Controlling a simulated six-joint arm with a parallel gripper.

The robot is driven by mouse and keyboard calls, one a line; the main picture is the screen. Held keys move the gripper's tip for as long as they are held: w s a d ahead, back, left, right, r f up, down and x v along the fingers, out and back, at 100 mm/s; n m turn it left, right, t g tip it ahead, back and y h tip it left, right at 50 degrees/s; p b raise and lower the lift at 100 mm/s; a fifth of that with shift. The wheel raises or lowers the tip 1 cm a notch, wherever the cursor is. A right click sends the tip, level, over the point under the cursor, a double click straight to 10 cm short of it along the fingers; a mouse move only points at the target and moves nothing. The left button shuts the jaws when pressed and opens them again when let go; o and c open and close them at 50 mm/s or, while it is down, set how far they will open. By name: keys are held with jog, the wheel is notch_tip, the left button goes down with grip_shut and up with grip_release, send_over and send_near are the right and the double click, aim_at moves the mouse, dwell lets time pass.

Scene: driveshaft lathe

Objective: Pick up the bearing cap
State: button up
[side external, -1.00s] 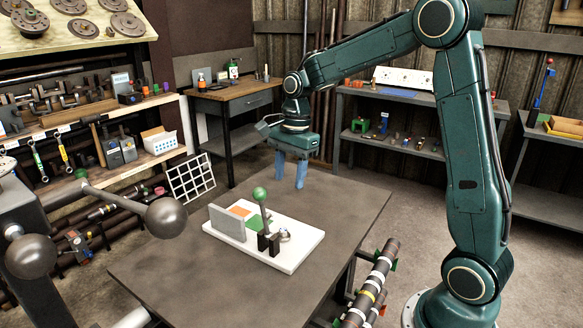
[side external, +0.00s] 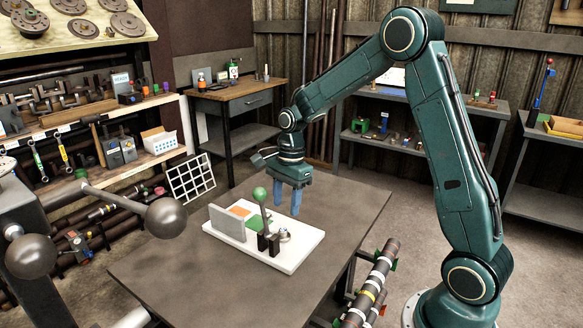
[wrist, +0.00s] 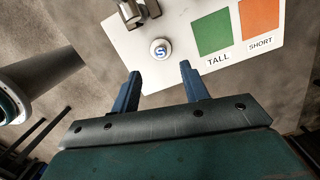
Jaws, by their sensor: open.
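A small round silver-white cap with a blue S on top, which I take to be the bearing cap, (wrist: 160,50) sits on the white board (wrist: 125,42). In the side view this cap (side external: 284,235) stands at the right of the black fixture (side external: 268,243). My gripper (side external: 286,210) points down with two blue fingers above and behind the board. It is open and empty. In the wrist view my gripper (wrist: 160,72) has its fingertips apart, and the cap lies just beyond them, roughly centred between them and not touched.
A lever with a green ball (side external: 259,193) rises close to my fingers. A grey upright plate (side external: 229,223) stands on the board's left. Green "TALL" (wrist: 212,32) and orange "SHORT" (wrist: 260,18) patches mark the board. The table (side external: 345,205) right of the board is clear.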

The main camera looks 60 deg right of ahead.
aim_at(283, 229)
jog(key=shift+a+f, duration=0.15)
jog(key=shift+f, duration=0.85)
jog(key=shift+f, duration=0.15)
jog(key=shift+w+a+f, duration=0.1)
jog(key=shift+a+f, duration=0.05)
jog(key=shift+f, duration=1.05)
jog(key=shift+w+a+f, duration=0.1)
jog(key=shift+a+f, duration=0.05)
jog(key=shift+f, duration=1.05)
jog(key=shift+c, duration=0.5)
grip_shut()
